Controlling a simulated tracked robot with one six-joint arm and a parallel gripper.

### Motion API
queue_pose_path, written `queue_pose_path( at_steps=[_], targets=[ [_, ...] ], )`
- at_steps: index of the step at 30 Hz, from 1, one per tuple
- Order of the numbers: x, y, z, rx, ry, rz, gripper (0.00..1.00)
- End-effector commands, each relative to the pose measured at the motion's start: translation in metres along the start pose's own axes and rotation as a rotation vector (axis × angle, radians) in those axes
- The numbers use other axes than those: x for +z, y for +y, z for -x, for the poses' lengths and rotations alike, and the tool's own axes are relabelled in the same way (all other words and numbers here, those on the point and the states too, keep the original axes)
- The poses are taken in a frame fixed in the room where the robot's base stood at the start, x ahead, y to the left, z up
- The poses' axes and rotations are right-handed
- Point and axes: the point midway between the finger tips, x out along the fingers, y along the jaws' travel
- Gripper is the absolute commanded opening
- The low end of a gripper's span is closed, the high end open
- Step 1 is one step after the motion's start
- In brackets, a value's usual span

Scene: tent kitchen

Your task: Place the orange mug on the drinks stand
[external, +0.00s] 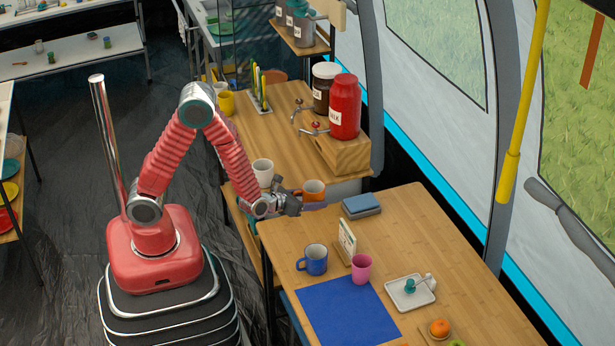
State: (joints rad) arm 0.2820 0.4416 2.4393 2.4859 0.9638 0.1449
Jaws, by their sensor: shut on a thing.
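The orange mug (314,188) is upright at the end of my arm, around the gap between the front table and the wooden-topped counter behind it. My gripper (300,198) is shut on it; the fingers are small and partly hidden by the mug. The wooden counter (284,122), which looks like the drinks stand, carries a red dispenser (345,106) and a dark dispenser (324,86) on a wooden block (344,153). I cannot tell exactly how high the mug is.
A white mug (263,172) stands on the counter's near end, close left of my gripper. A yellow mug (226,102) is at its far left. The front table holds a blue mug (314,261), pink cup (361,268), card holder (346,240) and blue book (361,206).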

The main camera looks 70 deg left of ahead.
Motion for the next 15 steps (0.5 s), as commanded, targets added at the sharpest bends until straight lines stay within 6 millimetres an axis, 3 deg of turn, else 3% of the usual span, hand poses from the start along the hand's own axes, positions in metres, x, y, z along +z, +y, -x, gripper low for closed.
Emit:
queue_pose_path(
  at_steps=[15],
  targets=[
    [0.070,0.025,0.029,-0.001,-0.004,0.001,0.35]
  ],
)
